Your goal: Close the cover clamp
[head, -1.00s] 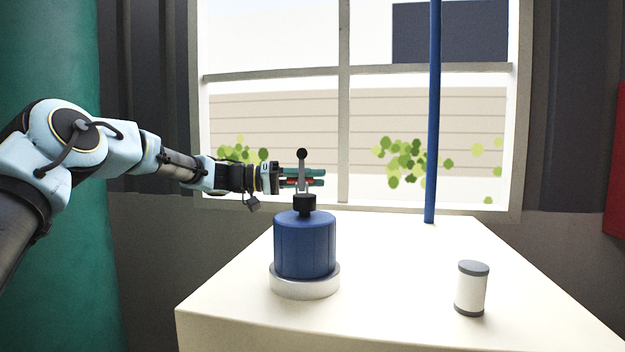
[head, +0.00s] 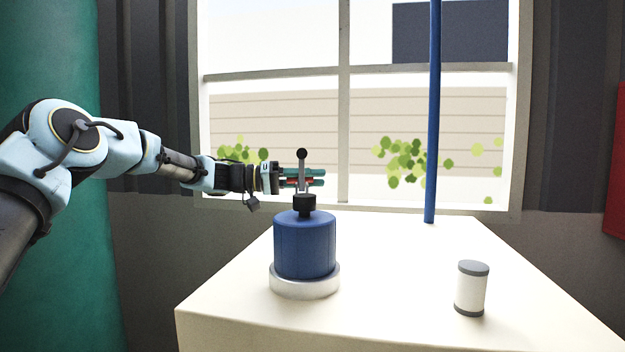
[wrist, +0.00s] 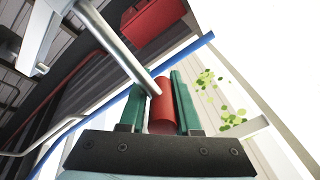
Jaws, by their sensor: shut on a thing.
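A blue cylindrical housing (head: 304,246) stands on a white round base on the table, with a black cap (head: 304,202) on top. A grey upright lever (head: 302,174) with a black ball end (head: 302,154) rises above the cap. My gripper (head: 308,178) comes in from the left at lever height, its teal fingers level. It is shut on a red handle (wrist: 161,105), which shows between the fingers in the wrist view. A grey rod (wrist: 112,45) runs to the red handle there. In the head view, the lever partly covers the fingers and the handle.
A small white can (head: 471,290) with grey ends stands at the right of the cream table (head: 400,255). A blue post (head: 433,120) rises at the table's back edge. The table between housing and can is clear. A window is behind.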

